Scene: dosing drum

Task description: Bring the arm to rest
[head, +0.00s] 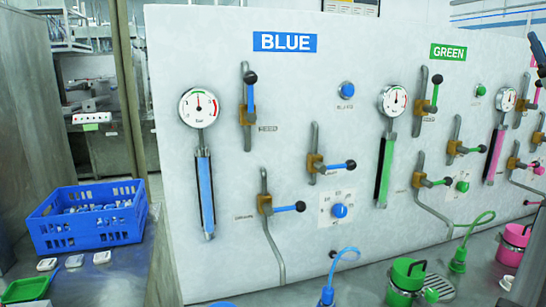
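My gripper cannot be made out in the head view. A dark shape with a bluish lower part is cut off by the upper right edge; I cannot tell what it is. The white panel (290,150) fills the middle and right, and no arm shows in front of its blue and green sections. The blue section has a sign (285,42), a round gauge (199,107), a blue column (205,190) and several levers with black knobs. The green section has a sign (449,52), a gauge (393,99) and a green column (385,170).
A blue crate (88,235) with small pale items stands at left on the metal counter. Pale flat pieces (74,261) and a green tray (25,289) lie in front. A green pot (406,275), a pink pot (513,243) and hoses (460,258) stand before the panel at right.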

